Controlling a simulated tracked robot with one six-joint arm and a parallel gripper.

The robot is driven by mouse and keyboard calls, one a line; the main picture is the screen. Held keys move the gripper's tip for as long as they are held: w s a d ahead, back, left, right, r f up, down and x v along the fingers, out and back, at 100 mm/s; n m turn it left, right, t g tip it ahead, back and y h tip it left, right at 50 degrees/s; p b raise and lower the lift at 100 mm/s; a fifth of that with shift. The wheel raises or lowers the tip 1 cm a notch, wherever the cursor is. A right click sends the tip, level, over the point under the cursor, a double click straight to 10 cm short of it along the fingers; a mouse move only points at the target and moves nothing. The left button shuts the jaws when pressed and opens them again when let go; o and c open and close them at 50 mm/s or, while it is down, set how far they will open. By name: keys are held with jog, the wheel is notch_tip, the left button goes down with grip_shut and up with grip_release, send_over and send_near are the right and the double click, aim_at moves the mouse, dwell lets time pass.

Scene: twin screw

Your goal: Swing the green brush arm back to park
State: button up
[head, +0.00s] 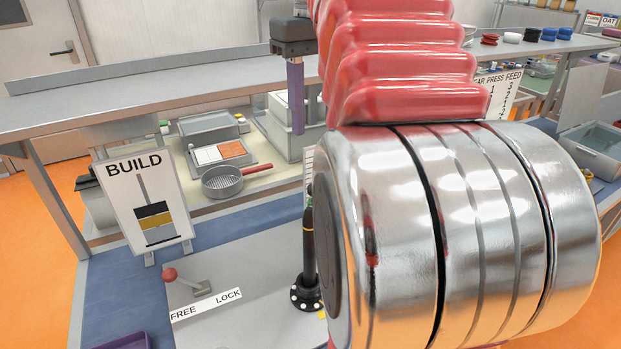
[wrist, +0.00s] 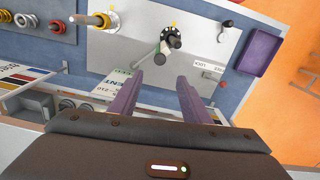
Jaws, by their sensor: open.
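In the wrist view a black upright post (wrist: 172,36) stands on the grey plate, seen from above. A small green part (wrist: 164,47) shows at it, with a pale strip running down left; I cannot clearly make out the brush arm's shape or angle. In the head view the post (head: 309,245) stands on a round black flange, with a bit of green near its top. My gripper (wrist: 170,77) is open and empty, its two purple fingers apart and pointing toward the post. In the head view one purple finger (head: 296,95) shows; my arm hides the area right of the post.
A red-knobbed lever (head: 170,274) stands by the FREE/LOCK label (head: 206,305). A BUILD sign (head: 147,200) stands at the left, a sieve (head: 222,182) behind it.

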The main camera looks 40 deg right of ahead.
notch_tip(320, 180, down, 14)
jog(key=shift+r, duration=0.25)
dwell(0.6)
grip_shut()
dwell(0.4)
jog(key=shift+a, duration=0.2)
jog(key=shift+d, duration=0.15)
